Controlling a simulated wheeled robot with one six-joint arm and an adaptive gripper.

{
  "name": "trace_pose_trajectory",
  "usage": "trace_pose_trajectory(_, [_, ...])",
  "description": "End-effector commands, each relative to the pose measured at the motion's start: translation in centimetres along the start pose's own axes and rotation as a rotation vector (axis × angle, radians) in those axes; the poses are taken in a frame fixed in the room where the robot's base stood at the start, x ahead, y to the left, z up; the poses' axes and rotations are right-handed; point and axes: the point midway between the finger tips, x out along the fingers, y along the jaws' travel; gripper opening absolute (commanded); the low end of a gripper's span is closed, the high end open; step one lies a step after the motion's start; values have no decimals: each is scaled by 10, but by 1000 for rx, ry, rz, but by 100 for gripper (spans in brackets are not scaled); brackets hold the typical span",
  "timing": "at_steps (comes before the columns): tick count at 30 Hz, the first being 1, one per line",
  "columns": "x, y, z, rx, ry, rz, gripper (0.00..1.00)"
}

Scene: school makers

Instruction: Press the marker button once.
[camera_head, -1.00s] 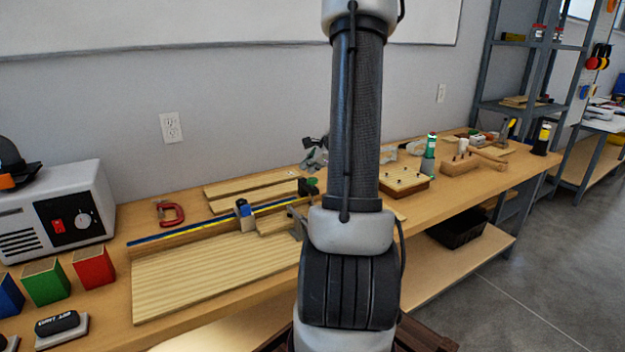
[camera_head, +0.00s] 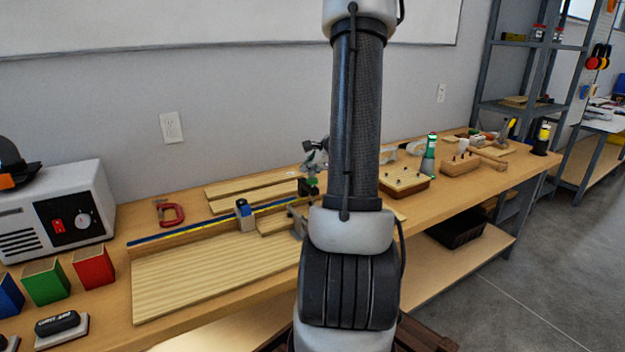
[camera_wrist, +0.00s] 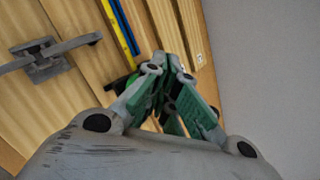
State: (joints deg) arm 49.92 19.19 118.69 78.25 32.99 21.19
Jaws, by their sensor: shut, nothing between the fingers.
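A small black marker device (camera_head: 303,189) with a green top, which looks like the button (camera_head: 313,189), stands at the right end of the blue and yellow ruled fence (camera_head: 190,230). My gripper (camera_head: 312,176) shows beside my arm in the head view, pointing down just above the green top. In the wrist view my gripper (camera_wrist: 172,62) is shut and empty, its fingertips together. The dark device shows only in part behind the fingers. Whether the fingertips touch the button cannot be told.
A wide wooden board (camera_head: 215,275) lies in front and narrow boards (camera_head: 255,190) behind. A grey metal clamp (camera_wrist: 45,60) lies left of my fingers in the wrist view. A red clamp (camera_head: 171,214) lies further left.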

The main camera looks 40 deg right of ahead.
Motion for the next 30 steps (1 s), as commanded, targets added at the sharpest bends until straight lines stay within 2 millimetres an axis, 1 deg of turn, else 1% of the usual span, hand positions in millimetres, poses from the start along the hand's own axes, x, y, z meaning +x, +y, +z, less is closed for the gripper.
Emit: trace_pose_trajectory(30, [6,4,-4,1,0,0,0])
